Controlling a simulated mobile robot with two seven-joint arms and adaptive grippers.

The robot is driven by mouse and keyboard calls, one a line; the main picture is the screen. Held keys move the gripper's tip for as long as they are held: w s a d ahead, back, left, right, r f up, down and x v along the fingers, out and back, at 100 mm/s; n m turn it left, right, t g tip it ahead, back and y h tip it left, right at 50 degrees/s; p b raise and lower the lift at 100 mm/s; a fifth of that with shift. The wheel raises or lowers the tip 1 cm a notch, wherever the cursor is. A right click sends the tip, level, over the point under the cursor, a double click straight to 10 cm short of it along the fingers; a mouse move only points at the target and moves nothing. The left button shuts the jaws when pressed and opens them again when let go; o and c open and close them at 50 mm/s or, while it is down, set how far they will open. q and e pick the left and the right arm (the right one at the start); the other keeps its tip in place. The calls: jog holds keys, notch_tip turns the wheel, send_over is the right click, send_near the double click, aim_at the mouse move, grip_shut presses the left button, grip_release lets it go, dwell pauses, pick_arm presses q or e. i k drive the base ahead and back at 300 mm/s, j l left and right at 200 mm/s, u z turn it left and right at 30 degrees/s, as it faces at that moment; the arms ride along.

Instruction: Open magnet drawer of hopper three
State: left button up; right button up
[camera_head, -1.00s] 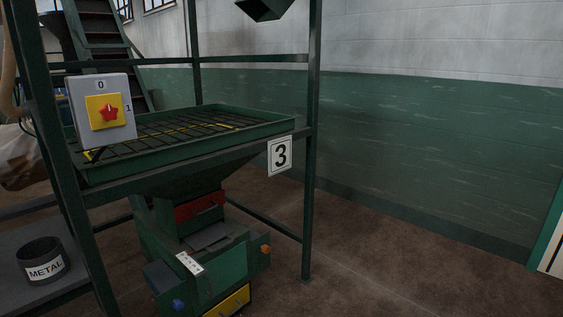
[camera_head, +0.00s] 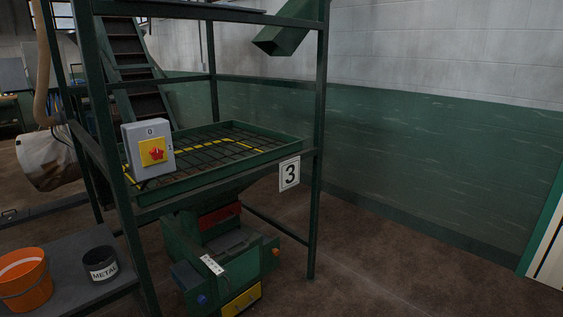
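Hopper three (camera_head: 215,172) stands in a green steel frame, marked by a white sign with a black 3 (camera_head: 289,174). Its top is a green tray with a dark grid. Below its funnel is a green housing (camera_head: 238,265) with a red panel (camera_head: 220,214) at its upper part and a yellow front (camera_head: 241,299) at the bottom. A blue knob and an orange knob sit on the housing. Which part is the magnet drawer I cannot tell for sure; no part looks pulled out. Neither of my grippers is in view.
A grey bench (camera_head: 75,262) at left holds an orange bucket (camera_head: 25,280) and a black METAL pot (camera_head: 100,263). Brown floor (camera_head: 400,270) is clear at right, before the green and white wall.

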aim_at(221, 215)
jog(key=i+l+u, duration=0.15)
jog(key=i, duration=0.4)
jog(key=i+l+u, duration=0.15)
jog(key=i+l, duration=0.2)
jog(key=i, duration=0.2)
jog(key=i+l+u, duration=0.15)
jog(key=i+l, duration=0.15)
jog(key=i, duration=0.25)
